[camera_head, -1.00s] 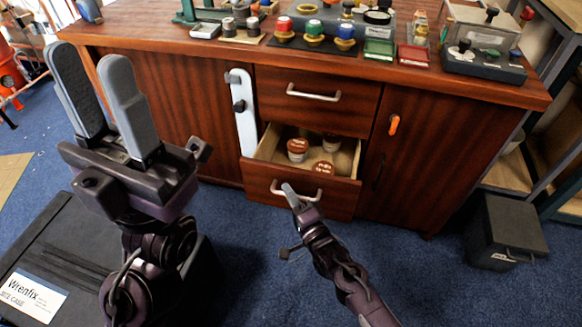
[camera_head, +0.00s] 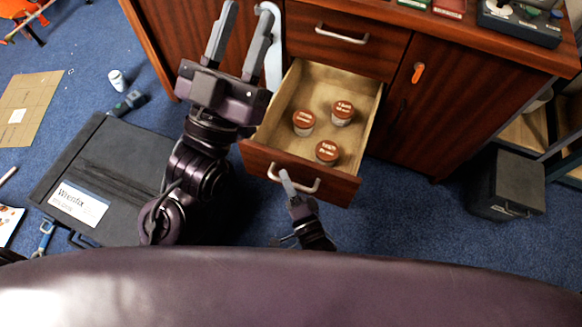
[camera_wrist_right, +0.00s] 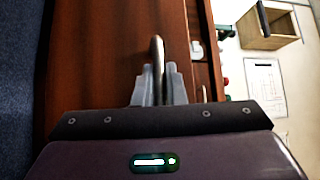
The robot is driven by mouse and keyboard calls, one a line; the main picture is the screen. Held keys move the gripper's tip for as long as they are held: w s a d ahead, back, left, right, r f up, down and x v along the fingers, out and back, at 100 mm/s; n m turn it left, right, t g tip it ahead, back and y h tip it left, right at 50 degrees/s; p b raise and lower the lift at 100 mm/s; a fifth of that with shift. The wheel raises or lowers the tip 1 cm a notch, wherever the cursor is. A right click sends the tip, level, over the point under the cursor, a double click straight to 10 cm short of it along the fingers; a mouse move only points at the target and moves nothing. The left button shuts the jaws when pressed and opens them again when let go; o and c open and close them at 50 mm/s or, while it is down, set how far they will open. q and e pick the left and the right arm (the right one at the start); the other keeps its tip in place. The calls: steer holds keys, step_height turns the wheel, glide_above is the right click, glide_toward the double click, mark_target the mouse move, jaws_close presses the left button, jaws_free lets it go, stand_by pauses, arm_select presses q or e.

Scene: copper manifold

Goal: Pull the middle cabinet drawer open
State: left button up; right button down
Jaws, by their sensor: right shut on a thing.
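The drawer (camera_head: 338,189) under the closed top drawer (camera_head: 370,52) is pulled well out of the wooden cabinet. It holds three small tubs with brown lids (camera_head: 343,112). My right gripper (camera_head: 285,178) is shut on the pale metal handle (camera_head: 311,186) at its left part. The handle (camera_wrist_right: 157,48) also stands between the fingers of my right gripper (camera_wrist_right: 156,72) in the right wrist view. My left gripper (camera_head: 247,14) is raised left of the drawer, its two fingers apart with nothing between them.
A black case labelled Wrenfix (camera_head: 82,204) lies on the blue carpet at the left. A dark box (camera_head: 505,186) stands on the floor at the right. An orange handle (camera_head: 418,72) is on the right cabinet door. Carpet is clear between drawer and box.

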arm_select(q)
steer(key=shift+w+d+f+g+y, duration=0.15)
steer(key=shift+w+f+g, duration=0.15)
steer(key=shift+f, duration=0.25)
steer(key=shift+w+d+f+g+y, duration=0.2)
steer(key=shift+f+g, duration=0.1)
steer(key=shift+f, duration=0.2)
arm_select(e)
steer(key=shift+s+a, duration=0.1)
steer(key=shift+s, duration=0.4)
steer(key=c, duration=1.5)
jaws_free()
arm_select(q)
steer(key=shift+a, duration=0.1)
